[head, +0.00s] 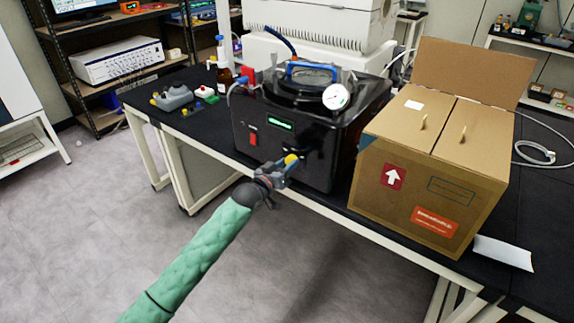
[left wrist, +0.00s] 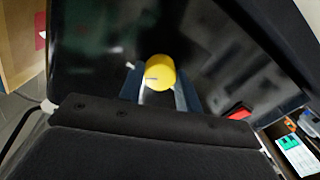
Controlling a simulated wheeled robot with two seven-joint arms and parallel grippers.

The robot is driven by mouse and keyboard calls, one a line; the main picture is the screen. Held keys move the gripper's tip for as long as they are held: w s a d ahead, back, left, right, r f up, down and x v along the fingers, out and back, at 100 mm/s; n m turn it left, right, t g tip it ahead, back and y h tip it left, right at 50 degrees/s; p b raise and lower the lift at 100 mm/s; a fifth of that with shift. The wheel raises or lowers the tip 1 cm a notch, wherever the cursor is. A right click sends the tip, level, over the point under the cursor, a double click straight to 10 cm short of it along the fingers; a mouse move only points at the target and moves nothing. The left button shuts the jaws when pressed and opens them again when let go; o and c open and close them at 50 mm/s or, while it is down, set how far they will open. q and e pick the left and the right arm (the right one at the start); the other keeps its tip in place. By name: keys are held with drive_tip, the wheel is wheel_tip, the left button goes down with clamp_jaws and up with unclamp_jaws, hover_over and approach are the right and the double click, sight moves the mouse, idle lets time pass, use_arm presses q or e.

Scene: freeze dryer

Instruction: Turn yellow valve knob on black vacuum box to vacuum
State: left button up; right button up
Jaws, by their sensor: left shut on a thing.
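The black vacuum box (head: 345,125) stands on the black-topped table, with a green display, a red switch and a round gauge on top. The yellow valve knob (head: 291,159) is on its front face, low and right of the switch. My left gripper (head: 285,168) is at the knob, shut on it. In the left wrist view the yellow knob (left wrist: 159,73) sits between the two fingers of my left gripper (left wrist: 158,90), with a small pale mark on its face. The valve body behind the knob is hidden. My right gripper is not in view.
A cardboard box (head: 425,205) stands close to the right of the vacuum box. A brown bottle (head: 225,82) and small grey, red and green items are to the left on the table (head: 205,125). The floor in front is clear.

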use_arm(q)
drive_tip(key=shift+f, duration=0.2)
drive_tip(key=o, duration=0.8)
drive_tip(key=shift+o, duration=1)
drive_tip(key=shift+r, duration=0.1)
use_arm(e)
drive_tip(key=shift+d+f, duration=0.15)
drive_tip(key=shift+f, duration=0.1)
use_arm(q)
drive_tip(key=b+v, duration=0.2)
drive_tip(key=v, duration=0.6)
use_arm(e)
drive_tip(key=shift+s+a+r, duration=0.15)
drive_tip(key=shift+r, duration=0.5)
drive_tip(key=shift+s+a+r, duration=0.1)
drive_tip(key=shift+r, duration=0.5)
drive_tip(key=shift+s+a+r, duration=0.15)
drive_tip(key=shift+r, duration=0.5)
use_arm(q)
drive_tip(key=shift+w, duration=0.1)
